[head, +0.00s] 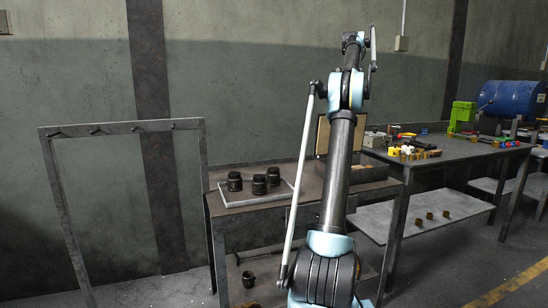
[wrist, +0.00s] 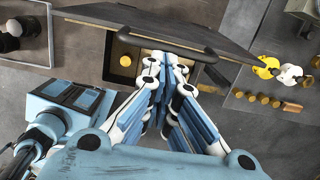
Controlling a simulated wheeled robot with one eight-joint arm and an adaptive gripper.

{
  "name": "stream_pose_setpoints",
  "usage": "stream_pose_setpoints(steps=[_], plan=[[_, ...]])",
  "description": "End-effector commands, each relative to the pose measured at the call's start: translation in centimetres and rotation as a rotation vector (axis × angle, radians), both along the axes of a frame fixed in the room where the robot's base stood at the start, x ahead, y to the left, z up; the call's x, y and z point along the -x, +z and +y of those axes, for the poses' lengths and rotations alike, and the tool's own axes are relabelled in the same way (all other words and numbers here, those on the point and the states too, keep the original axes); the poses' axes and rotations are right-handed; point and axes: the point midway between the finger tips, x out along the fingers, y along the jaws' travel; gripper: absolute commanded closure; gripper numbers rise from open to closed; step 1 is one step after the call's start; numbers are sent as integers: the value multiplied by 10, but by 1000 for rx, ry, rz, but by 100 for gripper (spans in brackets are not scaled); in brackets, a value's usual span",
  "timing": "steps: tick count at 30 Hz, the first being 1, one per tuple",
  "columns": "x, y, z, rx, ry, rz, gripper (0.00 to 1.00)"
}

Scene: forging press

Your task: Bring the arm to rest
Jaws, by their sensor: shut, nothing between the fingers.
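My arm reaches up and away from me in the middle of the head view, its blue and black links rising above the bench. My gripper (wrist: 166,62) shows in the wrist view with its blue-and-white fingers together and nothing between them. In that view it points at an open wooden box (wrist: 112,75) with a dark lid (wrist: 225,32) and a black handle bar. How far the fingertips are from the box I cannot tell. In the head view the fingers cannot be made out at the far end of the arm.
A metal bench (head: 240,208) carries a tray (head: 228,201) of black cylindrical parts; the arm hides some of the box (head: 322,136) on it. To the right, a table (head: 460,150) holds small coloured items. An empty metal frame (head: 51,170) stands left.

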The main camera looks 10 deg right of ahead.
Motion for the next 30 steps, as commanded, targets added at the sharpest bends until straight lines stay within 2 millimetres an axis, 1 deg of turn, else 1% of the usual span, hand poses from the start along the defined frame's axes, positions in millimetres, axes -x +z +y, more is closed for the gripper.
stream_pose_setpoints(steps=[5,8,14,18,23,30], plan=[[10,5,19,13,98,-4,100],[20,7,36,26,192,-8,100],[48,9,76,57,417,-17,100],[72,6,104,80,587,-23,100],[105,-3,135,108,780,-31,100],[159,-26,181,150,1070,-40,100]])
